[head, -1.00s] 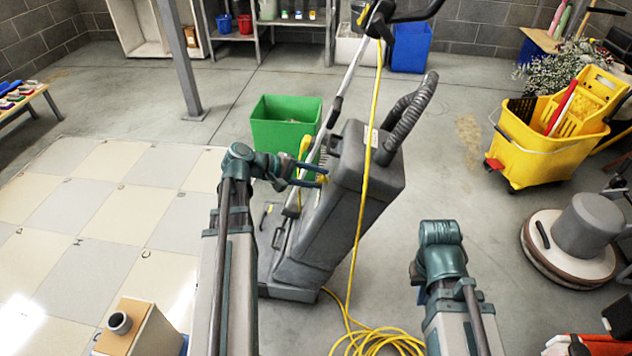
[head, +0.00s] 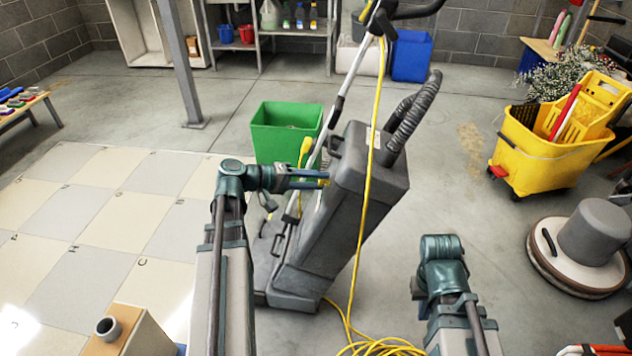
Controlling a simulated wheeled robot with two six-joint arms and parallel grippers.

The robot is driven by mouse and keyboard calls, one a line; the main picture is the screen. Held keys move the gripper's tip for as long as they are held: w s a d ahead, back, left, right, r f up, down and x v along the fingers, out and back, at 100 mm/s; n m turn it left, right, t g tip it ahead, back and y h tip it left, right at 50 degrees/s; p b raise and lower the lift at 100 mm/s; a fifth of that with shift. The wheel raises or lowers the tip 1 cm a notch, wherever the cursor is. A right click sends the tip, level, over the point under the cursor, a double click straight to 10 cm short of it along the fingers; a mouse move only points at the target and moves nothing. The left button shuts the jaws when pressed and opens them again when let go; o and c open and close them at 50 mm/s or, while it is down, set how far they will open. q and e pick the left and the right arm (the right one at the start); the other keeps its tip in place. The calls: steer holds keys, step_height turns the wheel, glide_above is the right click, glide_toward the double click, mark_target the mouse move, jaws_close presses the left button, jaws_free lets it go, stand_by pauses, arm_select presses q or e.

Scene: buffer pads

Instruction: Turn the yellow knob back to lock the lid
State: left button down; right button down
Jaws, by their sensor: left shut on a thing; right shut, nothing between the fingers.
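The grey upright floor machine (head: 345,215) stands in the middle, with its lid (head: 372,150) at the top of the body. My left gripper (head: 322,180) reaches in from the left at the machine's upper left side. Its blue fingers are shut on the small yellow knob (head: 325,182). Most of the knob is hidden by the fingers, so its turn angle cannot be told. The lid looks down on the body. My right arm is at the lower right, apart from the machine; its gripper is hidden behind the arm.
A green bin (head: 268,140) stands behind the machine. A yellow cable (head: 368,180) hangs across the machine to a coil (head: 380,347) on the floor. A yellow mop bucket (head: 545,155) and a round floor polisher (head: 555,257) stand right. Floor between machine and bucket is clear.

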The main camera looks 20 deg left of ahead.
arm_select(q)
steer(key=shift+s, duration=0.1)
steer(key=shift+c, duration=2.4)
jaws_free()
steer(key=p+v, duration=0.4)
steer(key=v, duration=0.9)
steer(key=shift+s+a, duration=0.25)
steer(key=shift+a, duration=0.1)
